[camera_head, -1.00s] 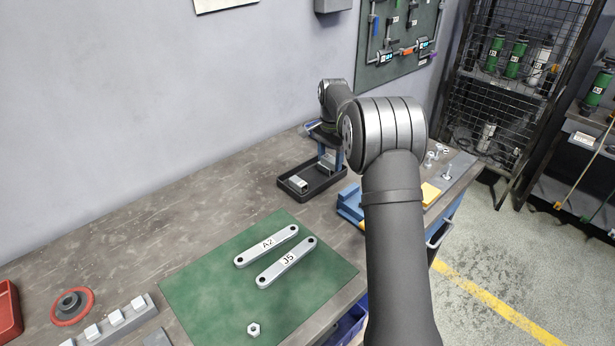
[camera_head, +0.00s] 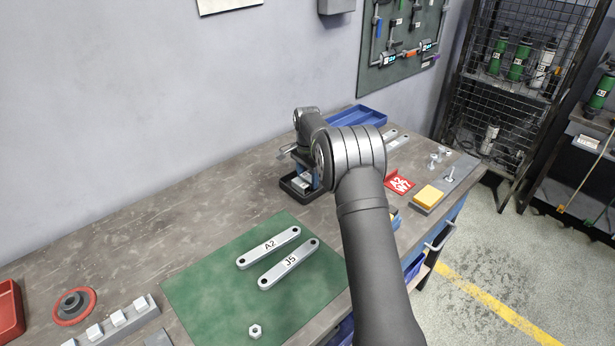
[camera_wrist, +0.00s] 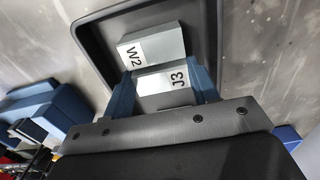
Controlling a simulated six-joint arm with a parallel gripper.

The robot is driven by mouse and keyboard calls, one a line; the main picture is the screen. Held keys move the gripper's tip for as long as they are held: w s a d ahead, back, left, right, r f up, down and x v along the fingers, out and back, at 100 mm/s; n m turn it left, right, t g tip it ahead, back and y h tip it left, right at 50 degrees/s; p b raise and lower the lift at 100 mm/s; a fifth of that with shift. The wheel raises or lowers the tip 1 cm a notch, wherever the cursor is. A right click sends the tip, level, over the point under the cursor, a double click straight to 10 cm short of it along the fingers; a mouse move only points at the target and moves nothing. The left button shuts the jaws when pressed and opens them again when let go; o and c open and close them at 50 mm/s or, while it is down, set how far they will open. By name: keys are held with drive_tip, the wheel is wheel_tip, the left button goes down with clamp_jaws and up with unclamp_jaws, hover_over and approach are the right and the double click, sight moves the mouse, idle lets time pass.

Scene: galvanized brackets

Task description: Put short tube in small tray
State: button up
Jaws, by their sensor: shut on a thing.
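A second grey piece labelled W2 (camera_wrist: 150,47) lies in the tray, right beside J3. I cannot tell whether J3 touches W2 or the tray floor. In the head view my gripper (camera_head: 307,172) is at the tray, partly hidden by my arm.
A green mat (camera_head: 205,290) holds bars A2 (camera_head: 268,247) and J5 (camera_head: 289,264) and a nut (camera_head: 255,331). A blue tray (camera_head: 357,116) stands behind my arm. The bench left of the black tray is clear.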

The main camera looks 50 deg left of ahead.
sight(307, 178)
drive_tip(key=shift+f, duration=0.1)
drive_tip(key=o, duration=1)
wheel_tip(307, 178, up, 12)
drive_tip(key=shift+f, duration=4.2)
drive_tip(key=shift+f, duration=0.1)
